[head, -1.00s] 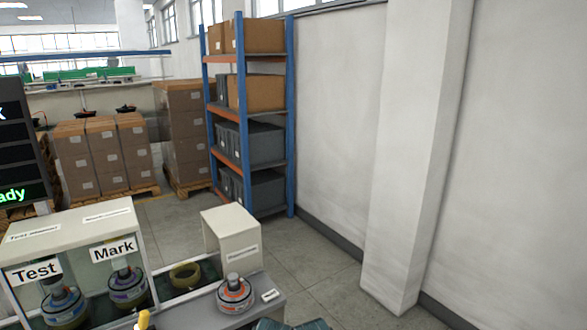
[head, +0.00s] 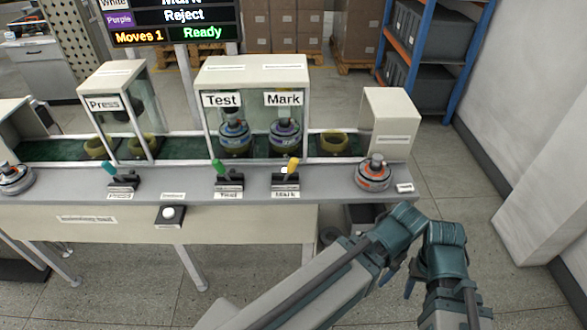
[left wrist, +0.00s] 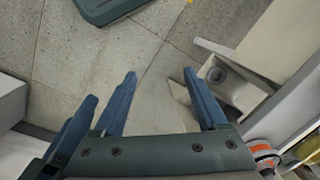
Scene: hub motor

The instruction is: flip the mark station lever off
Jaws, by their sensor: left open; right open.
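The mark station lever (head: 292,166) has a yellow-orange handle on a black base, on the bench's front ledge above a "Mark" label. Its handle points up and leans slightly right; I cannot tell on or off from this. It stands in front of the Mark station (head: 284,99), which has a hub motor (head: 285,137) inside. My right gripper (head: 412,282) is open in front of the bench's right end, right of and away from the lever. My left gripper (left wrist: 160,75) is open and empty in the left wrist view, over the floor; in the head view its fingers are hard to separate.
A green test lever (head: 219,168) stands just left of the mark lever, and a teal press lever (head: 110,169) further left. A hub motor (head: 374,173) sits on the ledge's right end. A white button box (head: 170,214) juts from the bench front. The screen (head: 185,18) reads "Ready".

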